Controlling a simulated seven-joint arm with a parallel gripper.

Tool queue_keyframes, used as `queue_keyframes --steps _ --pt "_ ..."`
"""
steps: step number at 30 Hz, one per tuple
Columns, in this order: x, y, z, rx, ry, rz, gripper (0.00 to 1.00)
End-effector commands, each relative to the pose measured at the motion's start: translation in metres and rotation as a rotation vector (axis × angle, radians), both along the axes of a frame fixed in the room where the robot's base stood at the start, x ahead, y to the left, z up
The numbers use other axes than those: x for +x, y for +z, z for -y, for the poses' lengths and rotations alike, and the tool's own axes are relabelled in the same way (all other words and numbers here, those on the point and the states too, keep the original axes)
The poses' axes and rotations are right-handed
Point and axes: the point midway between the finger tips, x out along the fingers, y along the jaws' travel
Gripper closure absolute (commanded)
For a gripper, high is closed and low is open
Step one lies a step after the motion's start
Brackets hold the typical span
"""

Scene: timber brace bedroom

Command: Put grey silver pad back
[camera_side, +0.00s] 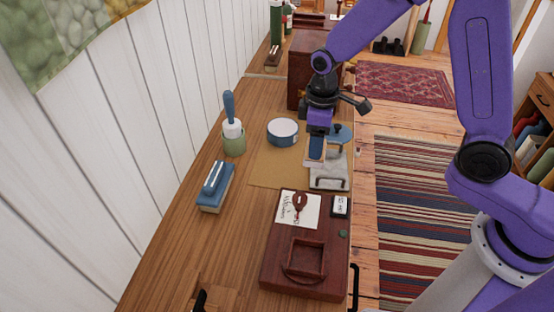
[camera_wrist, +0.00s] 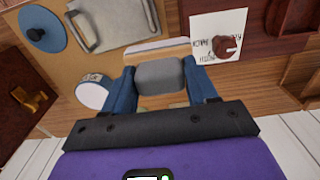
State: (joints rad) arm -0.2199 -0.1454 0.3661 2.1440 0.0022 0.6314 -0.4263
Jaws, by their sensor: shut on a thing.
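My gripper (camera_wrist: 163,82) has its two blue fingers closed on the sides of a grey block (camera_wrist: 160,76), which I take for the grey silver pad. A pale board with a white edge (camera_wrist: 135,52) shows just beyond and under the block; I cannot tell whether they are joined. In the side view, my gripper (camera_side: 316,148) points down over the right part of the tan mat (camera_side: 272,168), and its fingers largely hide the block. A flat grey tray with a wire-like handle (camera_side: 329,172) lies close beside it on the mat and also shows in the wrist view (camera_wrist: 112,24).
A round blue-and-white tin (camera_side: 283,132), a green cup with a blue-handled tool (camera_side: 233,138) and a blue block with a silver top (camera_side: 216,186) stand to the left. A dark red wooden stand (camera_side: 275,255) with a paper card (camera_side: 298,208) is in front. A brown box (camera_side: 302,68) stands behind.

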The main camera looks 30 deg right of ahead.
Motion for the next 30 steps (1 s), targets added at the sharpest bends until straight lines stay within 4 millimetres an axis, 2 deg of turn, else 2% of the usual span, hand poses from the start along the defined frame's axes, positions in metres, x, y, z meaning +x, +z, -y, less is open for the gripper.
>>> queue_keyframes --steps 9,15,21,30 --pt "0.057 -0.027 -0.019 0.0 -0.003 0.0 0.76" --pt "0.082 -0.054 -0.027 -0.001 -0.003 -0.003 0.76" --pt "0.101 -0.076 -0.033 0.0 -0.004 0.0 0.76" --pt "0.112 -0.094 -0.037 0.0 -0.004 -0.001 0.76"
